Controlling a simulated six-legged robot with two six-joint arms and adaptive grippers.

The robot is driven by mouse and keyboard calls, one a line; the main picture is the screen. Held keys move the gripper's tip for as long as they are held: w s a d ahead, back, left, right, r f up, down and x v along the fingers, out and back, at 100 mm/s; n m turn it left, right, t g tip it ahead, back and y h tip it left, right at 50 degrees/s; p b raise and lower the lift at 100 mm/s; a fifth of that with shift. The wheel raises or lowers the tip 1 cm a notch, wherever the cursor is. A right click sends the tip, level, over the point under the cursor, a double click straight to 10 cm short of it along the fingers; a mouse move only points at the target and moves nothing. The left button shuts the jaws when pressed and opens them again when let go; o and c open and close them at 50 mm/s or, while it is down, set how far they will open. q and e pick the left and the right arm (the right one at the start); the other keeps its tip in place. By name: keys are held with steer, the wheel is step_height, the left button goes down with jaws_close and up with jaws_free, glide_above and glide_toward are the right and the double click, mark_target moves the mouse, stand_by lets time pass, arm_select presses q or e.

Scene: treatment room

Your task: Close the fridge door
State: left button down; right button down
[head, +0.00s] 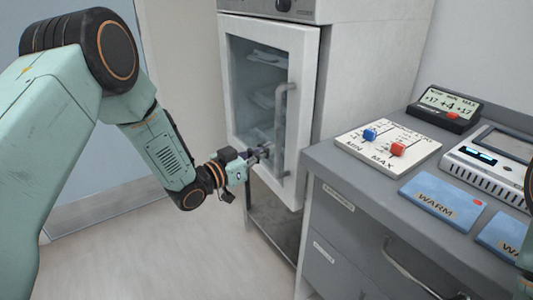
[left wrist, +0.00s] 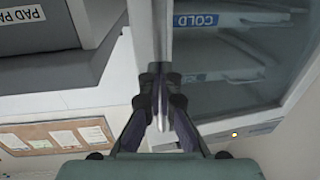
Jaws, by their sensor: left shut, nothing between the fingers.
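The white fridge door (head: 305,60) has a glass pane and a vertical grey bar handle (head: 281,125) near its right edge in the head view. It stands at or close to the cabinet front; I cannot tell how wide any gap is. My left gripper (head: 264,153) is shut and empty in front of the lower door, beside the handle's lower end. Whether it touches is unclear. In the left wrist view the fingertips (left wrist: 160,98) lie close to the door's pale frame, with a shelf labelled COLD (left wrist: 196,20) behind the glass. My right gripper is not seen.
A grey counter (head: 325,155) stands right of the fridge. It holds a white slider panel (head: 365,155), a black display (head: 445,107), a white device (head: 485,175) and blue WARM packs (head: 440,198). The floor (head: 170,250) in front of the fridge is clear.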

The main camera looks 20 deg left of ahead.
mark_target(293, 139)
arm_select(q)
steer(key=shift+w+d, duration=0.15)
steer(key=shift+w, duration=0.2)
steer(key=w+d, duration=0.1)
steer(key=w+d+b, duration=0.1)
steer(key=d, duration=0.1)
steer(key=shift+w+f, duration=0.1)
steer(key=shift+w, duration=0.1)
steer(key=shift+w+d, duration=0.1)
steer(key=shift+d, duration=0.1)
steer(key=shift+a+r, duration=0.1)
steer(key=shift+r, duration=0.25)
steer(key=shift+r, duration=0.1)
